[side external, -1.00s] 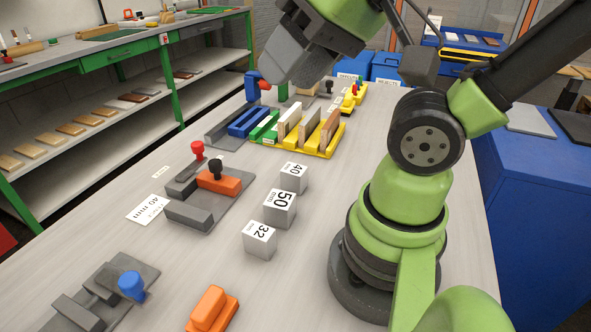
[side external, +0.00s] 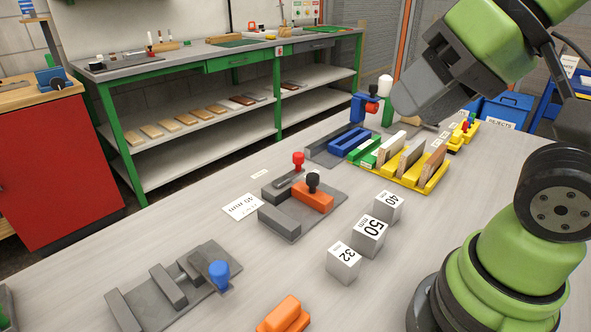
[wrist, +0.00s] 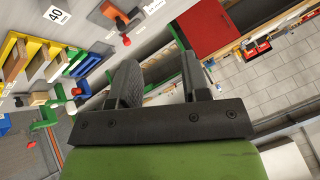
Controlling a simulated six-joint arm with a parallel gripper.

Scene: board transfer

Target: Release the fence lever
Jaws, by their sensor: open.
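The fence fixture is a grey base (side external: 322,215) on the table, left of centre in the side view. It carries an orange block (side external: 312,196), a lever with a red knob (side external: 298,159) and a black knob (side external: 313,181). Both knobs stand upright; I cannot tell which one is the fence lever. My gripper (side external: 412,98) is raised over the far part of the table, behind and right of the fixture, clear of both knobs. In the wrist view my gripper (wrist: 158,62) has its fingers apart with nothing between them.
Gauge blocks (side external: 368,237) marked 40, 50 and 32 stand right of the fixture. A yellow rack (side external: 432,183) with upright boards is behind them. A blue-knobbed grey fixture (side external: 185,285) and a loose orange piece (side external: 284,316) are at the front. A printed card (side external: 243,207) lies left.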

